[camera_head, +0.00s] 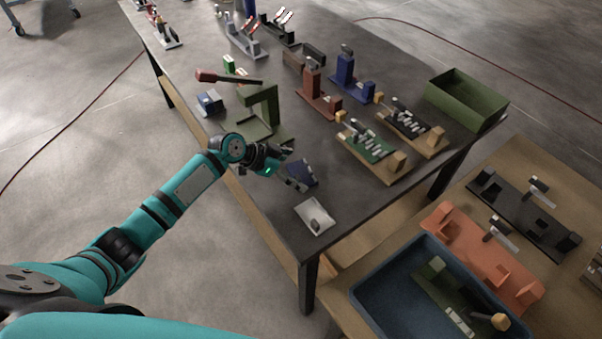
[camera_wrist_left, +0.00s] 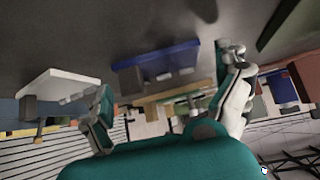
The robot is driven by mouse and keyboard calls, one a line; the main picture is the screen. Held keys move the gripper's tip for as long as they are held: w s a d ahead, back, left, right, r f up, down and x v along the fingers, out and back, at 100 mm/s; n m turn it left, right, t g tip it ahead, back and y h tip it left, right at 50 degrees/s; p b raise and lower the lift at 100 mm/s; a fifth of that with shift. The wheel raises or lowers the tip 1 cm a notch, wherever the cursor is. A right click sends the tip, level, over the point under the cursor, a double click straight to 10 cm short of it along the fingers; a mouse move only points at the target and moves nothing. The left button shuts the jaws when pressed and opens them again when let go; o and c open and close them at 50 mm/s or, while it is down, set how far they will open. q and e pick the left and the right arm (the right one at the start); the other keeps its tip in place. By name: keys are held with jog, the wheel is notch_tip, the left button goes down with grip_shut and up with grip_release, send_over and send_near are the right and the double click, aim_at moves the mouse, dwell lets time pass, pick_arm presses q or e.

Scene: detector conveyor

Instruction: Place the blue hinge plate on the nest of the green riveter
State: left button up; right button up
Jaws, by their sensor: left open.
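The blue hinge plate (camera_head: 302,172) lies on the dark table near its front edge. It also shows in the left wrist view (camera_wrist_left: 158,57), between and beyond my fingers, with small pale parts on it. My left gripper (camera_head: 296,180) is open and empty beside the plate; its two fingers stand apart in the wrist view (camera_wrist_left: 168,100). I cannot tell whether a finger touches the plate.
A white plate (camera_head: 315,215) lies near the table corner, also in the wrist view (camera_wrist_left: 62,83). Green (camera_head: 366,152) and black (camera_head: 410,127) fixtures, red (camera_head: 318,97) and blue (camera_head: 350,82) presses and a green bin (camera_head: 466,99) stand beyond. A blue tray (camera_head: 372,297) sits on the side table.

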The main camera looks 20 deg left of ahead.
pick_arm(q)
jog(key=shift+r, duration=0.1)
jog(key=c, duration=1.4)
